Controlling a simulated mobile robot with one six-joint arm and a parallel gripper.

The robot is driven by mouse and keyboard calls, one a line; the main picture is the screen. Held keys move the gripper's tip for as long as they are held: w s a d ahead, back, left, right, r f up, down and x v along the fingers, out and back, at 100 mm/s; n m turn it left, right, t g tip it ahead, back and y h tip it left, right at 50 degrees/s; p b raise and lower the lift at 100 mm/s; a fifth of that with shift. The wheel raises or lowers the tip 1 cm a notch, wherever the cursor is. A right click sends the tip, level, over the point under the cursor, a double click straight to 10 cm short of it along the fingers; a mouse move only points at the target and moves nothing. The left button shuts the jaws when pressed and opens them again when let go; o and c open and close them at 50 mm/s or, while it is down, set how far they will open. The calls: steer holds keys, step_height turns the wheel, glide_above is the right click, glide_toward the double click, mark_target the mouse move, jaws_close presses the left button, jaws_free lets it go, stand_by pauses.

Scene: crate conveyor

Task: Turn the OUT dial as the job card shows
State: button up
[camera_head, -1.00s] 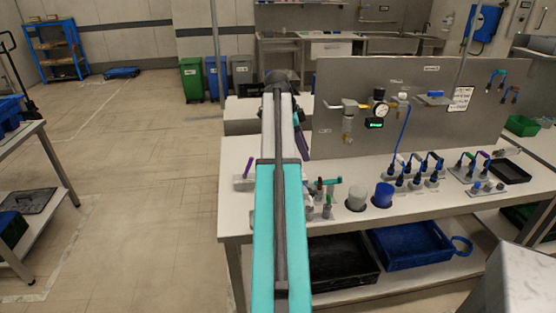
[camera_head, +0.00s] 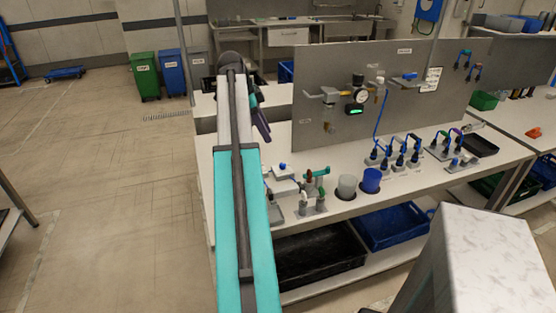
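A grey upright panel (camera_head: 330,72) stands on the white bench. It carries a round white gauge (camera_head: 361,96), a small green-lit display (camera_head: 354,110) and pipe fittings (camera_head: 325,94). A white card with print (camera_head: 432,79) is fixed further right on the panel; its text is too small to read. I cannot make out a dial marked OUT. My teal and white arm reaches over the bench's left end. A dark part at its far end (camera_head: 261,122) seems to be my gripper, left of the panel fittings; its fingers cannot be made out, and the arm hides part of the bench.
Small valves (camera_head: 317,178), a grey cup (camera_head: 346,187) and a blue cup (camera_head: 370,180) stand near the bench's front edge. Plugs with cables (camera_head: 398,152) stand to their right. A pale block (camera_head: 490,265) fills the lower right.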

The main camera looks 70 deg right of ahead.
mark_target(282, 164)
steer(key=shift+f, duration=0.1)
steer(key=shift+p+x, duration=1.25)
steer(key=shift+x, duration=5.55)
jaws_close()
steer(key=shift+d, duration=0.15)
